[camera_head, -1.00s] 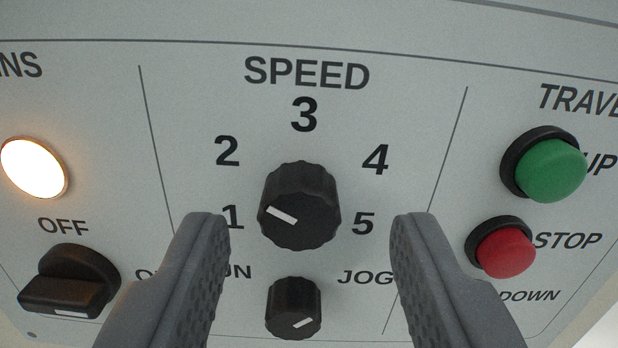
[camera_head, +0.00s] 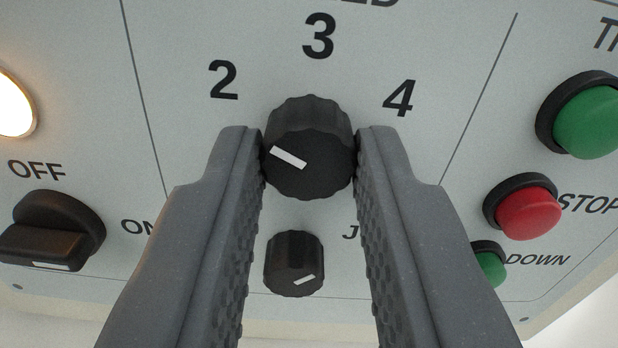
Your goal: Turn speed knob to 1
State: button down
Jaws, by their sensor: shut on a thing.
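The speed knob (camera_head: 310,155) is a black ribbed knob in the upper middle of the head view, below the numeral 3. Its white pointer mark (camera_head: 288,157) slants up and to the left, on the knob's left side. The numerals 2, 3 and 4 show around it; 1 and 5 are hidden behind my fingers. My gripper (camera_head: 309,150) is shut on the speed knob, one finger against its left side and one against its right.
A smaller black knob (camera_head: 294,263) sits just below, between my fingers. On the right are a green button (camera_head: 588,120), a red STOP button (camera_head: 527,210) and a green DOWN button (camera_head: 489,266). On the left are a black OFF/ON switch (camera_head: 52,230) and a lit white lamp (camera_head: 12,105).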

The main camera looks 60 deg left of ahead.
jog(key=n+b, duration=0.1)
jog(key=n, duration=0.1)
jog(key=n+b, duration=0.1)
jog(key=n, duration=0.1)
jog(key=n+b, duration=0.1)
jog(key=n, duration=0.1)
jog(key=shift+w+d+f, duration=0.15)
jog(key=shift+w+d, duration=0.05)
jog(key=shift+d, duration=0.2)
jog(key=n+b, duration=0.4)
jog(key=n, duration=0.1)
jog(key=shift+r+n, duration=0.2)
jog(key=shift+n, duration=0.1)
jog(key=c, duration=1.2)
grip_release()
jog(key=shift+s, duration=0.1)
jog(key=p+v, duration=0.2)
jog(key=v, duration=1.1)
jog(key=shift+d, duration=0.35)
jog(key=shift+s+f, duration=0.1)
